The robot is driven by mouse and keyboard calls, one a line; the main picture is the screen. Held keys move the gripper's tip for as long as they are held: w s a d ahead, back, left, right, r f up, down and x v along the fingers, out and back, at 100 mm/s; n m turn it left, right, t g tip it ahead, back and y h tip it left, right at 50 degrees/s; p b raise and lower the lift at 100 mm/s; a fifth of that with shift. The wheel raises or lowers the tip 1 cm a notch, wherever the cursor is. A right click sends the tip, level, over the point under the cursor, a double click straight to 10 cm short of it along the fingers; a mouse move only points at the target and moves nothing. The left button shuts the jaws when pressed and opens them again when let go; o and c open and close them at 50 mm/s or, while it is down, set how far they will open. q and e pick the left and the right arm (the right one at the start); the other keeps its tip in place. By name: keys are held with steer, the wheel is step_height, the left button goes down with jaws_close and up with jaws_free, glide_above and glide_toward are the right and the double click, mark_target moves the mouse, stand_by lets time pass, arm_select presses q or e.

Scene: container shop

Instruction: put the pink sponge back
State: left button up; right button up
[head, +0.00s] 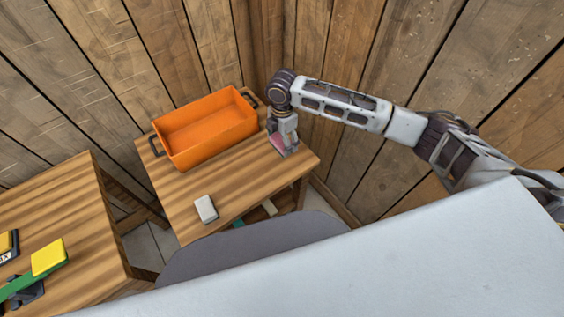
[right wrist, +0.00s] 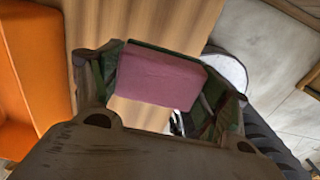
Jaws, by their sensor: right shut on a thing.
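The pink sponge (right wrist: 160,78) is held between the fingers of my right gripper (right wrist: 160,88), filling the gap in the right wrist view. In the head view my right gripper (head: 285,148) is over the right part of the small wooden table (head: 245,187), with a bit of the pink sponge (head: 278,142) showing at its fingers. I cannot tell whether the sponge touches the table. An orange bin (head: 210,150) with dark handles stands to the left of the gripper and looks empty. My left gripper is not in view.
A white-grey block (head: 206,209) lies near the table's front edge. Another wooden table (head: 70,195) at the left holds a yellow block (head: 48,257) and a green item (head: 30,283). Wooden walls close in behind. The table top between bin and white-grey block is clear.

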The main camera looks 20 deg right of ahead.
glide_above(282, 162)
steer(key=shift+f, duration=3.15)
steer(key=shift+f, duration=1.85)
steer(key=o, duration=0.9)
steer(key=shift+r, duration=0.1)
steer(key=shift+r, duration=5.9)
